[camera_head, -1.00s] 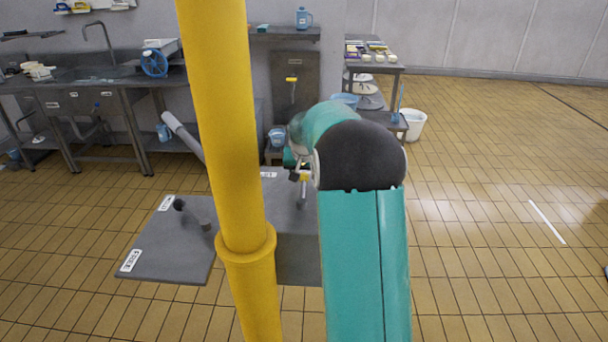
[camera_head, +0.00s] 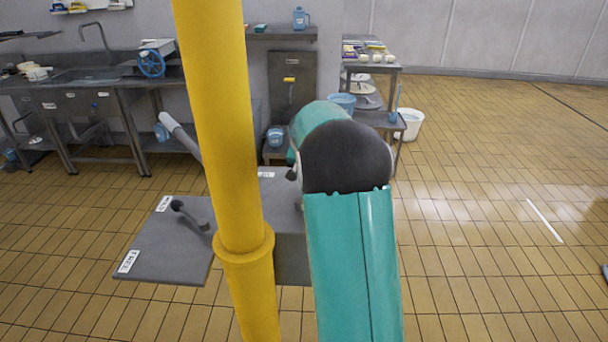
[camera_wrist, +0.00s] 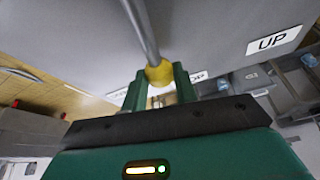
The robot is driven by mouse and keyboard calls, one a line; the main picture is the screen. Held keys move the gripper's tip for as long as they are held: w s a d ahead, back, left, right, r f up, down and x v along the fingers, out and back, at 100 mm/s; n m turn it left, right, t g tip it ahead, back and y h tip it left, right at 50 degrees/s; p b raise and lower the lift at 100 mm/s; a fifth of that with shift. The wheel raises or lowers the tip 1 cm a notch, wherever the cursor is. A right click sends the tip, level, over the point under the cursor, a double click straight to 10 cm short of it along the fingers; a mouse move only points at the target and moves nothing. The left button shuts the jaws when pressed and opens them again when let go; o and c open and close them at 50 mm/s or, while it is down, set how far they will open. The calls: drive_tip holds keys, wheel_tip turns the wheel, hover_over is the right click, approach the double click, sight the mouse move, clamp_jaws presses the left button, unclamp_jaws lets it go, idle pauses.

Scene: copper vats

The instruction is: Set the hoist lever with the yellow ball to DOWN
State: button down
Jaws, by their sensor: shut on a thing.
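In the wrist view the yellow ball (camera_wrist: 159,72) sits at the end of a grey metal lever rod (camera_wrist: 141,28). My gripper (camera_wrist: 160,84) has its two green fingers on either side of the ball and is shut on it. A white UP label (camera_wrist: 273,41) lies on the grey plate (camera_wrist: 215,25) to the right of the ball. Another label (camera_wrist: 199,76), ending in "OP", is partly hidden behind the right finger. No DOWN label is readable. In the head view my arm hides the gripper and the ball.
A yellow post (camera_head: 228,150) stands left of my arm in the head view. Left of it, a grey plate (camera_head: 150,250) carries a dark-handled lever (camera_head: 188,213). A sink bench (camera_head: 85,85) and a shelf with a white bucket (camera_head: 409,124) stand behind.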

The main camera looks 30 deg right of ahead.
drive_tip(key=s+d+m, duration=0.1)
drive_tip(key=s+m+g, duration=0.1)
drive_tip(key=shift+s+d+m+h, duration=0.3)
drive_tip(key=shift+d+m, duration=0.05)
drive_tip(key=shift+m, duration=0.05)
drive_tip(key=shift+s+d+m+g, duration=0.3)
drive_tip(key=shift+s+d+m, duration=0.05)
drive_tip(key=shift+s+m, duration=0.5)
